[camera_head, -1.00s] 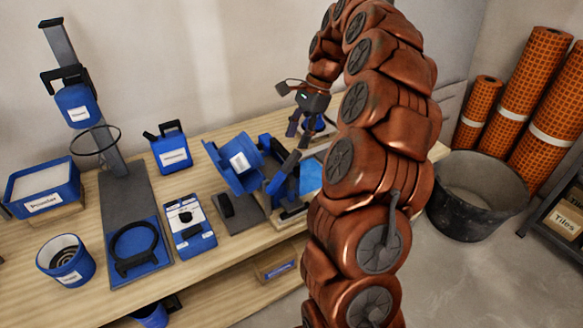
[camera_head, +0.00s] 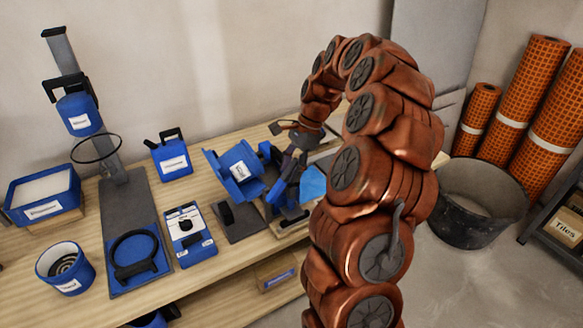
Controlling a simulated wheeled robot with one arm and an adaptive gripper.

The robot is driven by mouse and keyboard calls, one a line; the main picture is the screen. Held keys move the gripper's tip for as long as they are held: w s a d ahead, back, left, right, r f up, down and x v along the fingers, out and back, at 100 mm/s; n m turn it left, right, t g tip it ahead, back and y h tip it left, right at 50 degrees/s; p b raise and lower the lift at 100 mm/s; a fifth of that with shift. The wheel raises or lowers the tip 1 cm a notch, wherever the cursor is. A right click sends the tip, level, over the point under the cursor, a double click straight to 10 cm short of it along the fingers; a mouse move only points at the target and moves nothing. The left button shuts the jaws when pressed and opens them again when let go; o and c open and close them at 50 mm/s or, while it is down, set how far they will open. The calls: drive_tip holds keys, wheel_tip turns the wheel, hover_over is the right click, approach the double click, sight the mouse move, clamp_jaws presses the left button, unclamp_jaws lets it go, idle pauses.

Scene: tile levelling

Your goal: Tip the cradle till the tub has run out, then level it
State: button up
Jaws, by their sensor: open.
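The blue cradle (camera_head: 236,174) with a white label stands on the bench, its holder tilted to the left. Blue and black frame parts (camera_head: 286,190) stand to its right, with a bright blue piece (camera_head: 313,183) beside them. I cannot tell a separate tub or its contents in the cradle. My gripper (camera_head: 292,163) is just right of the cradle, close to the frame's upright parts. Its fingers are small and partly lost against the dark parts. I see no object held, and contact with the cradle is not clear. My arm hides the bench's right part.
A black bucket (camera_head: 478,205) stands on the floor.

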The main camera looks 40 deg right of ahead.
clamp_jaws()
idle(0.5)
